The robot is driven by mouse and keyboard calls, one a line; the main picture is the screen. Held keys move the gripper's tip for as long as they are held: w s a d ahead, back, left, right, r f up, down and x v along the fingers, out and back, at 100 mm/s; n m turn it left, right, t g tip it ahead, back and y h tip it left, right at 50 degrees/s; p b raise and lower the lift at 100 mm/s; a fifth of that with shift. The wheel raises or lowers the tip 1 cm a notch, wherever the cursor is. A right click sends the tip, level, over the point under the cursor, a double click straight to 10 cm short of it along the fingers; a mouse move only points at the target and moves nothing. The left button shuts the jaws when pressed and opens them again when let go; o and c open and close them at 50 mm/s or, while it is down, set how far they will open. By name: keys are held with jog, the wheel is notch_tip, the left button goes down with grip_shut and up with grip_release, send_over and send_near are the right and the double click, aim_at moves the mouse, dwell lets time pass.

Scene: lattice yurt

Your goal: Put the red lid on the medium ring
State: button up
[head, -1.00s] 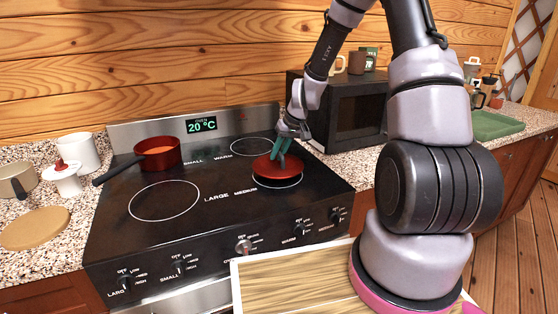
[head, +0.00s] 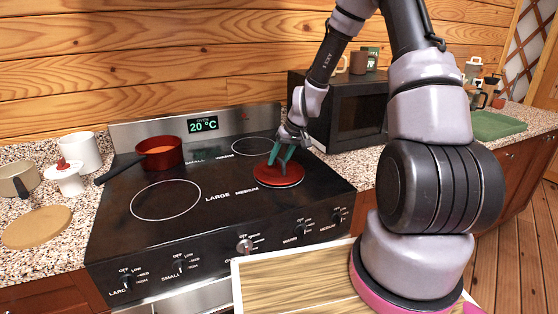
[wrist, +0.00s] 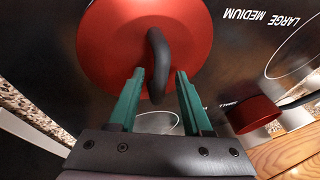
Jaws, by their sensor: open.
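The red lid (head: 265,175) lies flat on the medium ring (head: 299,181) at the right front of the black cooktop, with a strip of the ring's outline showing at its right edge. In the wrist view the lid (wrist: 120,50) has a dark arched handle (wrist: 157,65). My gripper (head: 281,157) is just above the lid. In the wrist view my gripper (wrist: 160,75) is open, with one green finger on each side of the handle and gaps between.
A red saucepan (head: 160,155) stands on the small ring at the back left. The large ring (head: 165,200) is bare. A microwave (head: 350,110) stands right of the stove. A white pot, a white jar and a round board (head: 37,228) are on the left counter.

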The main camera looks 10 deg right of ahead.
jog(key=s+d+r+m+t+h, duration=0.15)
jog(key=s+r, duration=0.25)
jog(key=r, duration=0.5)
jog(key=s+d+r, duration=0.2)
jog(key=s+r, duration=0.3)
jog(key=r, duration=0.4)
jog(key=s+d+r+m+t, duration=0.1)
jog(key=s+r, duration=0.3)
jog(key=r, duration=0.5)
jog(key=s+d+r+m+t, duration=0.1)
jog(key=s+r, duration=0.3)
jog(key=s, duration=0.3)
jog(key=s+d+r+m+t, duration=0.1)
jog(key=s+r+m, duration=0.1)
jog(key=s+r, duration=0.2)
jog(key=s, duration=0.3)
jog(key=shift+s, duration=0.15)
